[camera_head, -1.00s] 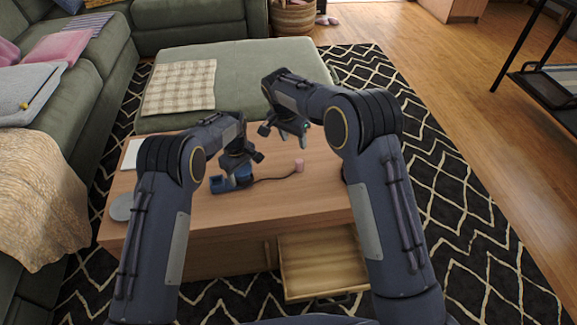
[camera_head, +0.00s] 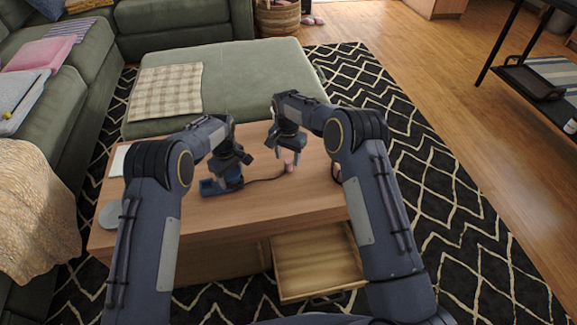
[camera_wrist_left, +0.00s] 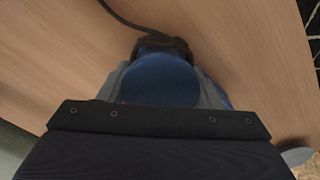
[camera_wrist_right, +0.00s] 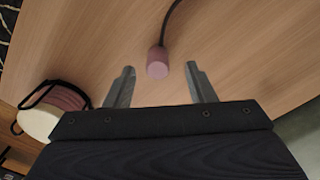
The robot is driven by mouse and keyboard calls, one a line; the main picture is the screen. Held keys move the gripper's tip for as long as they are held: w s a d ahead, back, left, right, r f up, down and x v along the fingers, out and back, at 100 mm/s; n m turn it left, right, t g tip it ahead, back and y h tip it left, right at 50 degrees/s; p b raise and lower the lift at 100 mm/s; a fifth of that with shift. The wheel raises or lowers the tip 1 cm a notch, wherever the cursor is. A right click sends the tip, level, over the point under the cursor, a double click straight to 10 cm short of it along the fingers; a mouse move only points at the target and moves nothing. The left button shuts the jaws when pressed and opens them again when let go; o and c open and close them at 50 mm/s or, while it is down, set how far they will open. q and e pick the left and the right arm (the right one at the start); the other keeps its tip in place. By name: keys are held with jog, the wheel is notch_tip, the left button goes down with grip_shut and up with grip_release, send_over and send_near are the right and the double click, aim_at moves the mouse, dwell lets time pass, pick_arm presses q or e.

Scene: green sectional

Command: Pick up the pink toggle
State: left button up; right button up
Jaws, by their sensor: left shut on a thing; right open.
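The pink toggle (camera_head: 289,168) is a small cylinder on a dark cable that runs to a blue device (camera_head: 208,188) on the wooden table (camera_head: 230,212). My left gripper (camera_head: 231,172) is shut on the blue device; its rounded blue part (camera_wrist_left: 160,80) fills the space between the fingers in the left wrist view. My right gripper (camera_head: 287,156) is open, pointing down just above the toggle. In the right wrist view the toggle (camera_wrist_right: 157,64) appears between the two spread fingertips; I cannot tell whether either finger touches it.
A pale and pink round object with a black strap (camera_wrist_right: 52,112) stands beside my right gripper. A grey disc (camera_head: 110,214) lies at the table's left edge. An open drawer (camera_head: 312,262) juts from the table front. A green ottoman (camera_head: 245,85) stands behind.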

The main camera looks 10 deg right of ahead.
aim_at(288, 161)
notch_tip(288, 161, down, 4)
jog(key=shift+d+r, duration=0.1)
jog(key=shift+r, duration=0.15)
grip_shut()
notch_tip(288, 161, up, 10)
jog(key=shift+s+r, duration=0.1)
dwell(0.5)
dwell(0.3)
